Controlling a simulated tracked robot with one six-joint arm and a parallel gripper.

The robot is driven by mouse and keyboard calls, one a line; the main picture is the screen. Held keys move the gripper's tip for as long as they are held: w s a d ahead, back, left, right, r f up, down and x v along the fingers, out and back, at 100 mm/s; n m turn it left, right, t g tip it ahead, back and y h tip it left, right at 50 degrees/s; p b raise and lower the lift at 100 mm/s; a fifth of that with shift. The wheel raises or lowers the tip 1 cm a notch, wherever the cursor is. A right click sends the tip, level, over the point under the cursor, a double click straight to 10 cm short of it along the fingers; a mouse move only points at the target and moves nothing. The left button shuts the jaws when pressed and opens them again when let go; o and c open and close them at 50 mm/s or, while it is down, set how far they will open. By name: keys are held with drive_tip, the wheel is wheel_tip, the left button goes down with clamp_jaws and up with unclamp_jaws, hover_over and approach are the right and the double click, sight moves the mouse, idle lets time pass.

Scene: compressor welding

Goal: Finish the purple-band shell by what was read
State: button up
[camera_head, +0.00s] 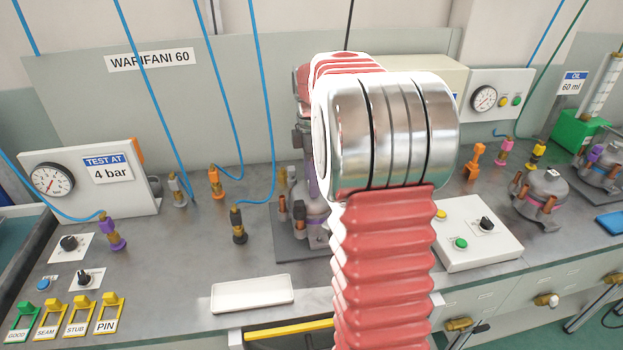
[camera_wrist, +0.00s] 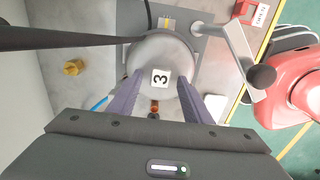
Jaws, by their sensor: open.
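A grey domed shell (camera_wrist: 150,50) with a white label reading 3 sits below my gripper (camera_wrist: 160,82) in the wrist view. The open fingers are on either side of its top in that picture; I cannot tell whether they touch it. In the head view a shell (camera_head: 308,207) with a purplish middle stands at the bench centre, partly hidden by my arm. A test panel (camera_head: 125,195) reads "TEST AT 4 bar", and a purple fitting (camera_head: 112,233) on a blue hose stands before it. Tags read GOOD (camera_head: 22,320), SEAM (camera_head: 50,318), STUB (camera_head: 78,316) and PIN (camera_head: 108,313).
An empty white tray (camera_head: 252,295) lies at the front edge. Two other shells (camera_head: 541,196) (camera_head: 603,165) stand at the right. A control box (camera_head: 475,235) has yellow and green buttons. A lever with a black knob (camera_wrist: 262,77) is right of the shell in the wrist view.

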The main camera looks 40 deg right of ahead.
drive_tip(key=shift+r, duration=0.1)
wheel_tip(320, 180, up, 14)
drive_tip(key=shift+f, duration=0.25)
idle(0.4)
idle(0.5)
